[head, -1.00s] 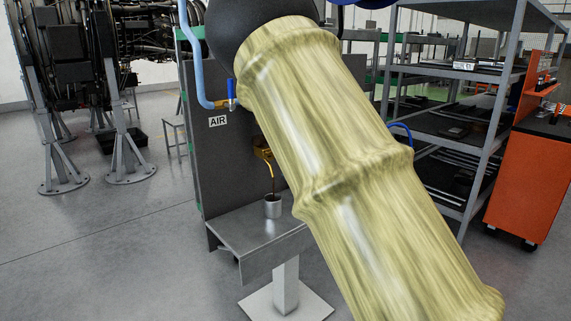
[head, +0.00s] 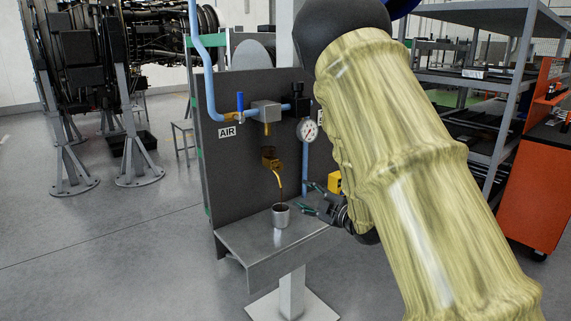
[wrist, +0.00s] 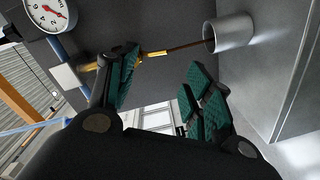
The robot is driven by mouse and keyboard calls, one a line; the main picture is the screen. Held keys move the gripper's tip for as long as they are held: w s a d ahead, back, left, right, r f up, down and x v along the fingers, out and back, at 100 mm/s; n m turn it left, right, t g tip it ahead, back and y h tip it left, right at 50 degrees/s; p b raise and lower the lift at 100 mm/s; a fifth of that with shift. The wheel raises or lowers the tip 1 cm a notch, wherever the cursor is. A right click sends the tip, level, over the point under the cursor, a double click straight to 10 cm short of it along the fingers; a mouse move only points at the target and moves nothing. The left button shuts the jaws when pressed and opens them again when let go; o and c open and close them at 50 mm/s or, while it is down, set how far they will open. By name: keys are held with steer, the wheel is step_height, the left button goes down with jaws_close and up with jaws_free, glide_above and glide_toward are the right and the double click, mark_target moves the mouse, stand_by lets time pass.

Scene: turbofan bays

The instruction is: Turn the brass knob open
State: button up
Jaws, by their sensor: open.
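A brass tap body (head: 270,158) with a curved spout is on the dark upright panel in the head view. A thin brown line, perhaps liquid, runs from the spout to a grey metal cup (head: 281,215) on the shelf. The wrist view shows the brass spout tip (wrist: 155,53) and the cup (wrist: 230,33). A small brass piece (head: 267,129) hangs under the grey block above. I cannot tell which brass part is the knob. My gripper (head: 318,199) is open and empty, right of the cup; its green-padded fingers also show in the wrist view (wrist: 163,88).
The panel (head: 235,170) carries a blue lever (head: 240,101), an AIR label (head: 227,132), a pressure gauge (head: 307,130) and blue pipes. A yellow box (head: 334,182) is partly behind my arm. The metal shelf (head: 258,246) is bare left of the cup. Racks (head: 500,120) stand right.

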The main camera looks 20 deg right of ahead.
step_height(320, 180, down, 3)
steer(key=m+p, duration=1.2)
steer(key=p, duration=0.4)
glide_toward(280, 166)
steer(key=shift+t+y, duration=0.3)
steer(key=shift+t, duration=0.1)
steer(key=shift+f+p+x, duration=0.2)
steer(key=shift+p+x, duration=0.65)
steer(key=shift+x, duration=1.35)
steer(key=shift+f+p+x, duration=0.2)
steer(key=shift+p+x, duration=0.6)
steer(key=shift+x, duration=1.35)
steer(key=c, duration=1)
